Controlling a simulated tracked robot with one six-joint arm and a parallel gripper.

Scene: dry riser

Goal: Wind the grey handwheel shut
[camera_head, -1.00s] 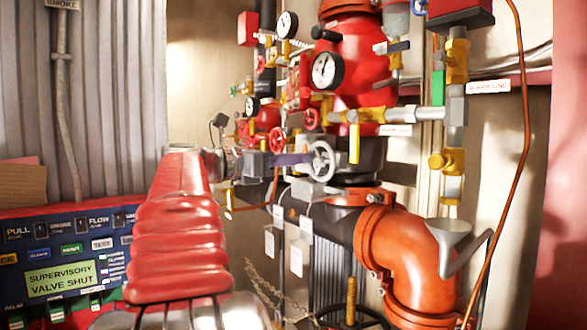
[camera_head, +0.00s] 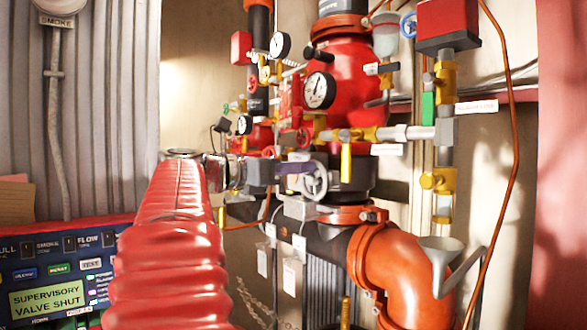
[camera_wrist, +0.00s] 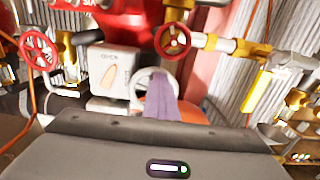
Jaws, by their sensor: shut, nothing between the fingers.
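The grey handwheel (camera_head: 314,181) sits on the pipework in the middle of the head view, facing me. Part of its rim also shows in the wrist view (camera_wrist: 142,78), behind my purple fingers. My gripper (camera_head: 300,169) is shut and empty, its purple fingers pointing right at the upper left of the wheel. In the wrist view, the closed fingers (camera_wrist: 172,107) overlap the wheel's right part. I cannot tell whether they touch the rim or reach between the spokes. A white box with a pointer (camera_wrist: 108,71) marked OPEN is left of the wheel.
A red handwheel (camera_wrist: 172,41) is just above the fingers, and another (camera_wrist: 38,52) is at left. Gauges (camera_head: 319,90) and brass valves crowd above. An orange elbow pipe (camera_head: 402,262) is below right. The panel (camera_head: 52,290) reads SUPERVISORY VALVE SHUT.

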